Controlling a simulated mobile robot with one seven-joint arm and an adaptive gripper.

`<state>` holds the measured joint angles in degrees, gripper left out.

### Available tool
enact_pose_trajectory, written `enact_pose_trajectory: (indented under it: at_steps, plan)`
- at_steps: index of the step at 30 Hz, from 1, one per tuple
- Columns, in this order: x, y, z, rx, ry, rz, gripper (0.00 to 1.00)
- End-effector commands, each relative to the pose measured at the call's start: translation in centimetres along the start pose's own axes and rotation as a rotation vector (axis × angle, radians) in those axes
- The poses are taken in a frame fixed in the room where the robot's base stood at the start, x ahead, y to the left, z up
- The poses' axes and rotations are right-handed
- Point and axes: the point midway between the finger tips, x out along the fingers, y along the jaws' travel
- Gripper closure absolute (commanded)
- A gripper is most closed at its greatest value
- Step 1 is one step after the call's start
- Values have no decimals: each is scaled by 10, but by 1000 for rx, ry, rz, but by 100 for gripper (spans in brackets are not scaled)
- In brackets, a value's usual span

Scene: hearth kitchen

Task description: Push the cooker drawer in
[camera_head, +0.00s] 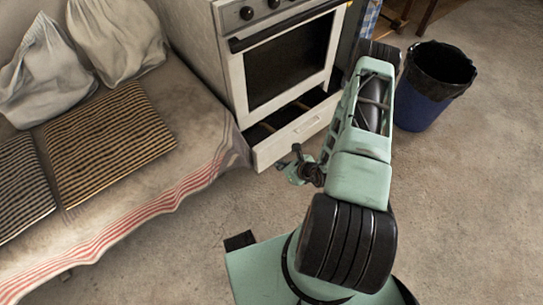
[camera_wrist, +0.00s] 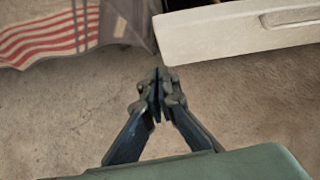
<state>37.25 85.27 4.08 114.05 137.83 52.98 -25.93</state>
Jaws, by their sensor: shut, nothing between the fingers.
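The white cooker (camera_head: 285,55) stands at the top middle of the head view. Its bottom drawer (camera_head: 297,132) is pulled part way out, and the dark inside shows behind its front. In the wrist view the drawer front (camera_wrist: 235,32) crosses the upper right, with a recessed handle (camera_wrist: 291,17). My gripper (camera_head: 301,158) is low in front of the drawer, toward its left end. In the wrist view my gripper (camera_wrist: 157,82) is shut and empty, its fingertips just below the drawer's left corner in the picture. I cannot tell whether it touches the drawer.
A couch with a red-striped cover (camera_head: 150,205), striped cushions (camera_head: 105,140) and grey bags (camera_head: 115,38) stands left of the cooker, close to the drawer's left end. A blue bin (camera_head: 428,100) with a black liner stands to the right. The floor in front is clear.

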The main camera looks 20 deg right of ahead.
Motion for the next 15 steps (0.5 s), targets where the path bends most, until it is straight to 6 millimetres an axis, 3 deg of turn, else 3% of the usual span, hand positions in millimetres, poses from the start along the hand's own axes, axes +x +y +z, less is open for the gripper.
enact_pose_trajectory:
  at_steps: [8, 15]
  plan:
    - [21, 8, -7, 69, -27, -23, 100]
    - [68, 6, -8, 67, -26, -22, 100]
